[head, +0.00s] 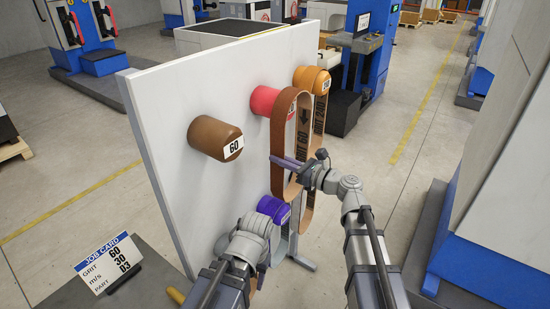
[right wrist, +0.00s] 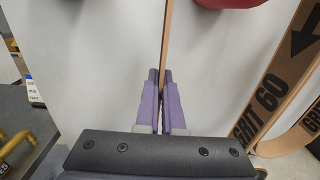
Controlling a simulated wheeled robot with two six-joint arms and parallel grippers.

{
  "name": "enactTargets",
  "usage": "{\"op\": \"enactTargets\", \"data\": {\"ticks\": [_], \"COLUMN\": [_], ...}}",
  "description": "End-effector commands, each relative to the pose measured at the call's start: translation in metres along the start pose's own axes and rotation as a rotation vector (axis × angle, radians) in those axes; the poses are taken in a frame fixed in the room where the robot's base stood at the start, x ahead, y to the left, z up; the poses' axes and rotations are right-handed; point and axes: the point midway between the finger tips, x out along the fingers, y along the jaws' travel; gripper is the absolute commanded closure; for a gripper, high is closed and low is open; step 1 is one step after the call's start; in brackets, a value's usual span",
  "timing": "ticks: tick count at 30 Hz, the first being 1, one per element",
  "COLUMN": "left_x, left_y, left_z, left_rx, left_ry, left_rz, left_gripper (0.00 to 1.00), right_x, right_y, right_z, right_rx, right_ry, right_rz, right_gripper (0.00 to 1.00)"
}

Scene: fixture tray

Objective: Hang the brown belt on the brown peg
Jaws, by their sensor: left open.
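The brown belt (head: 279,140), printed GRIT 60, is a tall loop at the red peg (head: 264,101), with its top around the peg's outer end. Its printed strand also shows in the right wrist view (right wrist: 275,85). My right gripper (head: 284,161) is shut on the belt's near strand, below the red peg; the strand's edge runs between the purple fingers (right wrist: 162,85). The brown peg (head: 207,136), labelled 60, sticks out bare from the white board, left of the belt. My left gripper (head: 250,240) is open in front of the purple peg; its fingertips are hard to see.
The white board (head: 165,100) also carries an orange peg (head: 308,78) with another printed brown belt, and a purple peg (head: 272,208) with a greyish belt partly hidden by my left arm. A job card (head: 108,264) reading 60 stands lower left. Space before the brown peg is clear.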

Motion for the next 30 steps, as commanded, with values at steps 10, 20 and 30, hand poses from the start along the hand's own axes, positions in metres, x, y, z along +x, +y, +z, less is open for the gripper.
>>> {"op": "enactTargets", "data": {"ticks": [10,20,30], "left_x": [0.0,0.0,0.0], "left_y": [0.0,0.0,0.0], "left_z": [0.0,0.0,0.0], "left_rx": [0.0,0.0,0.0], "left_ry": [0.0,0.0,0.0], "left_rz": [0.0,0.0,0.0], "left_gripper": [0.5,0.5,0.5], "right_x": [-0.021,-0.04,-0.059], "right_y": [0.0,0.0,0.0], "right_z": [0.0,0.0,0.0], "right_rx": [0.0,0.0,0.0], "right_ry": [0.0,0.0,0.0], "right_rz": [-0.001,-0.001,-0.001], "right_gripper": [1.0,1.0,1.0]}}
